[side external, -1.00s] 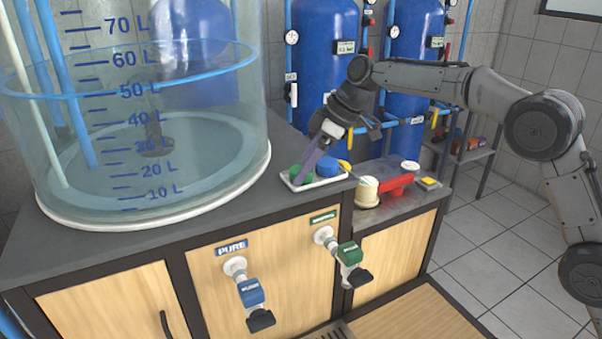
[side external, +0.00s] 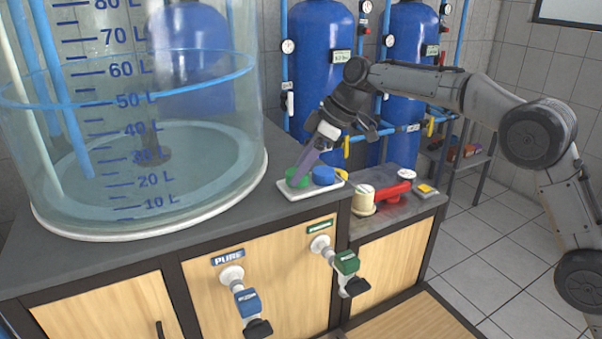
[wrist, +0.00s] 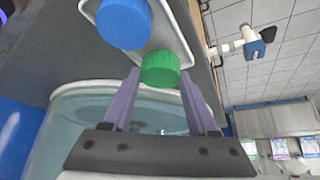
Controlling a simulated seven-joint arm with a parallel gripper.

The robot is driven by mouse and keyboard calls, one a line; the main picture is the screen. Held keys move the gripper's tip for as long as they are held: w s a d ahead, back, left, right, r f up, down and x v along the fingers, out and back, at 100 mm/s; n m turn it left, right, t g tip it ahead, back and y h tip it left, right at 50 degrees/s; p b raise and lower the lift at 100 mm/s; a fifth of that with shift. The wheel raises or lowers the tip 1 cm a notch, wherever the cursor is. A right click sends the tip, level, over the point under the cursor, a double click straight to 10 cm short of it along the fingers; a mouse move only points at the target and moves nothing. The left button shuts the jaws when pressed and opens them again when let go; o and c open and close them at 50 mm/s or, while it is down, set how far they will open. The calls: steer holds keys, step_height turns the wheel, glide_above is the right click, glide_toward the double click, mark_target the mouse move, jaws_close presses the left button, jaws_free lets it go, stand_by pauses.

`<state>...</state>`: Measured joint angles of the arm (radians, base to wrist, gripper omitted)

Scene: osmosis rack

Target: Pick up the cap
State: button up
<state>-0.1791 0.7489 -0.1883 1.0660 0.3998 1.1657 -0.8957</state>
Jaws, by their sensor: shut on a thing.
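A green cap (side external: 297,178) is at the left end of a small white tray (side external: 312,190) on the dark counter, beside a blue cap (side external: 323,175). My gripper (side external: 301,176) reaches down to the green cap with its purple fingers, shut on it. In the wrist view the green cap (wrist: 160,68) sits between the two fingertips, with the blue cap (wrist: 124,23) and the tray's edge (wrist: 178,42) beyond it. I cannot tell whether the green cap is clear of the tray.
A large clear graduated tank (side external: 130,185) stands close to the left of the tray. To the right are a cream cylinder (side external: 363,200), a red part (side external: 393,192) and a yellow block (side external: 427,190). Blue tanks (side external: 322,65) and pipes stand behind.

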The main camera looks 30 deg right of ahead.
steer(key=s+d+r, duration=0.4)
steer(key=s+r, duration=0.9)
steer(key=r, duration=0.3)
steer(key=shift+s+r, duration=0.4)
steer(key=s+a+n+g, duration=0.1)
steer(key=s+n, duration=0.1)
steer(key=s+a+n+g, duration=0.1)
steer(key=s+n, duration=0.1)
steer(key=s, duration=0.1)
steer(key=s+a+n+g+y, duration=0.1)
steer(key=s+n, duration=0.1)
steer(key=s, duration=0.1)
steer(key=shift+s+a+f, duration=0.1)
steer(key=shift+a+f, duration=0.05)
steer(key=shift+a, duration=0.15)
steer(key=s+a+n+g, duration=0.2)
steer(key=s+n+g, duration=0.1)
steer(key=s+n, duration=0.4)
steer(key=shift+m+h, duration=0.3)
steer(key=shift+m, duration=0.2)
steer(key=f, duration=5)
steer(key=shift+s+d+f, duration=0.1)
steer(key=shift+s+d, duration=0.05)
steer(key=shift+s, duration=0.1)
steer(key=shift+f, duration=0.45)
steer(key=shift+f, duration=0.25)
